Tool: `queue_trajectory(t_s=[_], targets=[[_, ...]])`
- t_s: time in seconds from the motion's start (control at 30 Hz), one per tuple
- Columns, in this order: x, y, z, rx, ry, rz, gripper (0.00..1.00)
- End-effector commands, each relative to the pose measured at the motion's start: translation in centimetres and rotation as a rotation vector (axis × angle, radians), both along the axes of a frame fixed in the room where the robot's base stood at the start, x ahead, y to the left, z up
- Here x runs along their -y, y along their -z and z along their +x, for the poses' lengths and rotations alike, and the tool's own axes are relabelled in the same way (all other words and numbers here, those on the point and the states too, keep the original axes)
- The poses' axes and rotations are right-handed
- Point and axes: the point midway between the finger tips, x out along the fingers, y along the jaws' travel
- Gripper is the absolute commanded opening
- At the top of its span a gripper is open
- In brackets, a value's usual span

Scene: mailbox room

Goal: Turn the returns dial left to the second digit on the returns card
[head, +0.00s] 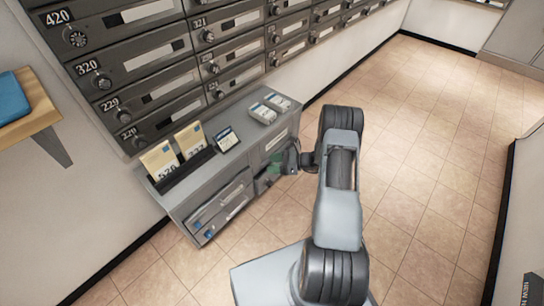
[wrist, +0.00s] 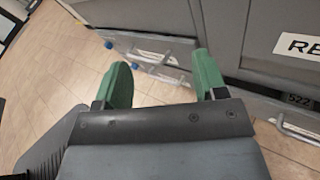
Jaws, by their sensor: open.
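My gripper (head: 280,163) is in front of the right part of the grey cabinet (head: 222,172). In the wrist view its two green fingers (wrist: 164,76) are apart, with nothing held between them. A white label starting with "RE" (wrist: 302,46) is on the grey front at the upper right of the wrist view; its rest is cut off. I cannot make out the returns dial in either view. A small dark-framed card (head: 227,139) stands on the cabinet top; its writing is too small to read, so I cannot tell whether it is the returns card.
Two upright cards (head: 160,161) with numbers stand in a dark rack on the cabinet. White stacks (head: 270,108) lie farther back on it. Numbered mailboxes (head: 125,50) with dials line the wall above. A drawer handle (wrist: 295,133) is near the gripper. Tiled floor (head: 430,140) is clear at right.

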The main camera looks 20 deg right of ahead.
Motion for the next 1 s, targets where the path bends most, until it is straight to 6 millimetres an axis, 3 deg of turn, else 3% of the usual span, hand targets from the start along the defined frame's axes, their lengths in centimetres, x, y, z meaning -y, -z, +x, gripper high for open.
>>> queue_trajectory(t_s=[0.1,0.3,1.0], targets=[[-0.4,-1.6,-0.1,0.017,-0.033,-0.026,0.65],[-0.8,-2.8,-0.2,0.030,-0.064,-0.054,0.65],[-1.0,-3.2,-0.3,0.037,-0.076,-0.063,0.65]])
